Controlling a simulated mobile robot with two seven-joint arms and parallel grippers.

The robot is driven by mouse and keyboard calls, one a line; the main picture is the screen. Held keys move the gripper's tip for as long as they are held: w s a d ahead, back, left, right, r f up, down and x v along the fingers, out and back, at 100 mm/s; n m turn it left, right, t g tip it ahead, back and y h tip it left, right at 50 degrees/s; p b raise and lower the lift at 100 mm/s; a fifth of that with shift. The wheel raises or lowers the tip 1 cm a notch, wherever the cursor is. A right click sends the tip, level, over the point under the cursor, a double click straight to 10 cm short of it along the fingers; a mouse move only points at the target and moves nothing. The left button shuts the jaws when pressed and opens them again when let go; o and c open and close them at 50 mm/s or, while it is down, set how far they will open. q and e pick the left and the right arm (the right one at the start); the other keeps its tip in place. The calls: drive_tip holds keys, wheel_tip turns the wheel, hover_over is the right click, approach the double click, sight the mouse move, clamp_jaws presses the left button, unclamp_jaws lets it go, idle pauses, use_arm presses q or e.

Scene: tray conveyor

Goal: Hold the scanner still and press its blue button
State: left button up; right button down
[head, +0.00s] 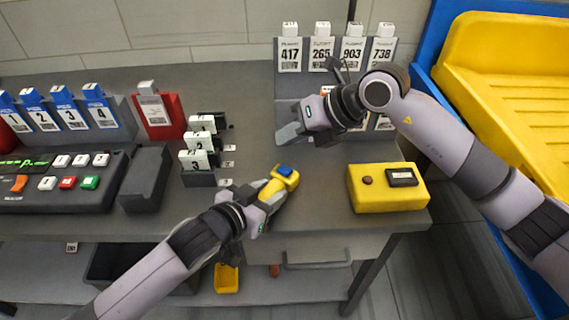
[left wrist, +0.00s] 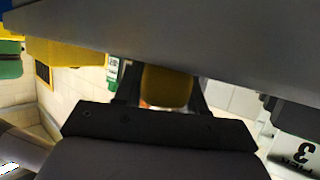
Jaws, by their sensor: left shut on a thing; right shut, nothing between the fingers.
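The scanner (head: 278,184) is yellow with a blue button (head: 285,170) on its upper end. My left gripper (head: 266,196) is shut on the scanner near the front edge of the grey table. In the left wrist view the yellow scanner body (left wrist: 166,88) shows between the dark fingers, and the button is hidden there. My right gripper (head: 288,134) is shut and empty, behind the scanner in the head view and apart from the button.
A yellow box (head: 390,196) stands right of the scanner. Numbered white tags (head: 199,140) stand in a row to the left. A rack of numbered cards (head: 290,50) is at the back. A control panel (head: 60,185) lies far left. A yellow tray (head: 510,70) is at right.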

use_arm(q)
drive_tip(key=o, duration=1.3)
drive_tip(key=shift+s, duration=0.1)
